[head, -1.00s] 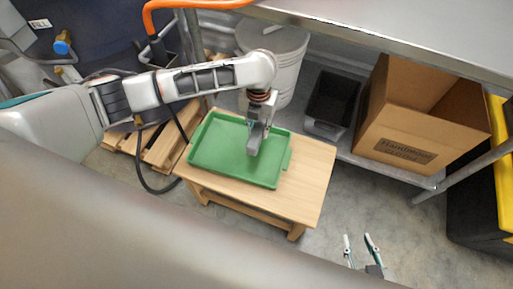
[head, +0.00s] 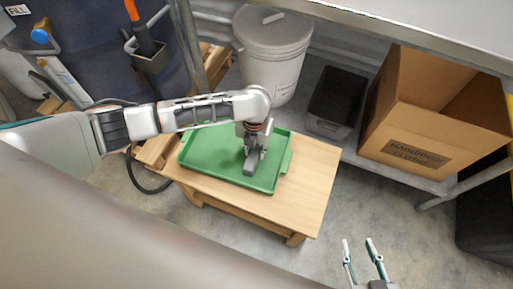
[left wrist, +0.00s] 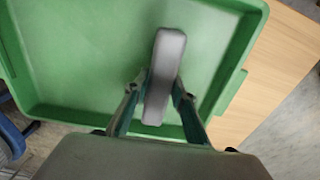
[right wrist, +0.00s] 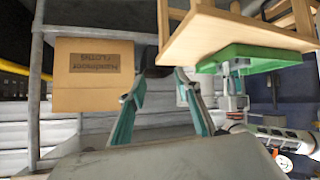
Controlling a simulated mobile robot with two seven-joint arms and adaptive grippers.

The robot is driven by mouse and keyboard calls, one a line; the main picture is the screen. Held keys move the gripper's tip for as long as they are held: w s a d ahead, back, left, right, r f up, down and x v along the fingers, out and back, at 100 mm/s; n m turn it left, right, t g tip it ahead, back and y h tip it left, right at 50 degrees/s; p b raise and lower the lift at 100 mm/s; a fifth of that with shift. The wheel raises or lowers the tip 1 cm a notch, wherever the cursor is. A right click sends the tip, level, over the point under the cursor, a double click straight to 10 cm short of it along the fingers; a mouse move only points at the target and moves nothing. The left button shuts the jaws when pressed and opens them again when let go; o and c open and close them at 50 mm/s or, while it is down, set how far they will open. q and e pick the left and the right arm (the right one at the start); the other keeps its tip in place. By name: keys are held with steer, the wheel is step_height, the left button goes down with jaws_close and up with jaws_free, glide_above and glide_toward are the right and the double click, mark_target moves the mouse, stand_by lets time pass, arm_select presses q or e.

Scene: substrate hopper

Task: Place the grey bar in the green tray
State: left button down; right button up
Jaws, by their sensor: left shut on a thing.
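The grey bar (left wrist: 164,75) is held between the fingers of my left gripper (left wrist: 158,92), which is shut on it. In the head view, the bar (head: 251,163) and my left gripper (head: 254,147) are over the inside of the green tray (head: 205,163), right of its middle. The tray also shows in the left wrist view (left wrist: 85,60). I cannot tell whether the bar touches the tray floor. My right gripper (head: 357,243) is open and empty, well away at the lower right. Its spread fingers also show in the right wrist view (right wrist: 158,90).
The tray lies on a wooden table (head: 312,175) with bare wood at the right. A cardboard box (head: 415,120), a black bin (head: 335,98) and a lidded grey bucket (head: 275,55) stand behind, partly under a metal bench (head: 430,35). The floor in front is clear.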

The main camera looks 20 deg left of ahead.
arm_select(q)
steer(key=shift+w+r, duration=0.1)
steer(key=shift+r, duration=0.15)
steer(key=shift+f, duration=0.25)
steer(key=c, duration=1.7)
jaws_free()
arm_select(e)
steer(key=shift+w+r, duration=0.2)
steer(key=shift+w, duration=0.05)
steer(key=shift+s+f, duration=0.1)
